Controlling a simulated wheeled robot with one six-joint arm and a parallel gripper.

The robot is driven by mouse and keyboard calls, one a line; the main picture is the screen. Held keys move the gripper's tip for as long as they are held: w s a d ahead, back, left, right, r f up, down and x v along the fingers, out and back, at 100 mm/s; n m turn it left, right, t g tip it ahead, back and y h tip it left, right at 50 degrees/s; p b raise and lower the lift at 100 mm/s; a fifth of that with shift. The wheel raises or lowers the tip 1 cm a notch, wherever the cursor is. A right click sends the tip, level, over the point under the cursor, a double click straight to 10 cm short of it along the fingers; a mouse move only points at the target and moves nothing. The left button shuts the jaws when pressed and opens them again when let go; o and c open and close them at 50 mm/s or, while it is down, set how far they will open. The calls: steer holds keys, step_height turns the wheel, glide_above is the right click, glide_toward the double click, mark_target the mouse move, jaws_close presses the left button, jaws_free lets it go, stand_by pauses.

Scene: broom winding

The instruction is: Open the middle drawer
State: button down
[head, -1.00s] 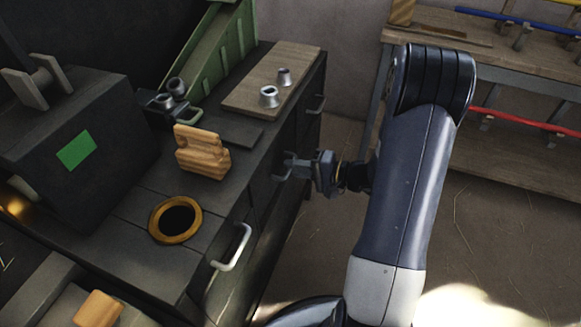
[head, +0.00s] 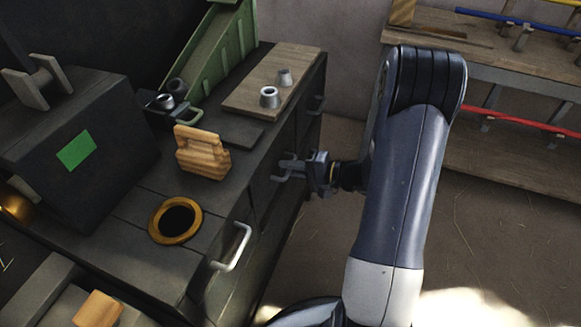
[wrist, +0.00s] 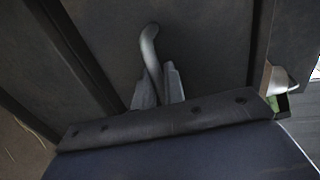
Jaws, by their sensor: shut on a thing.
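The middle drawer (head: 262,190) is a dark front in the side of the long dark cabinet, and it looks about flush with its neighbours. Its handle (wrist: 150,45) is a curved grey bar, seen on the dark panel in the wrist view. My gripper (head: 288,168) reaches in from the right at this drawer front. In the wrist view its two grey fingertips (wrist: 160,88) lie on both sides of the handle's lower part, shut on it.
A nearer drawer has a pale handle (head: 232,248), and a farther one has a dark handle (head: 318,104). A wooden block (head: 203,155) and a brass ring (head: 175,220) are on the cabinet top. The floor (head: 480,220) to the right is clear up to a shelf rack.

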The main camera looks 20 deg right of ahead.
steer(key=f+b+v, duration=0.2)
steer(key=v, duration=0.7)
steer(key=f+b+v, duration=0.1)
steer(key=b+v, duration=0.1)
steer(key=v, duration=0.8)
steer(key=shift+s+d+f, duration=0.35)
steer(key=shift+s+d, duration=0.1)
steer(key=c, duration=1.9)
jaws_free()
steer(key=p+v, duration=0.1)
steer(key=v, duration=0.9)
steer(key=shift+s+d+r+p, duration=0.1)
steer(key=shift+s+d+p, duration=0.15)
steer(key=shift+d+p, duration=0.1)
steer(key=shift+a, duration=0.1)
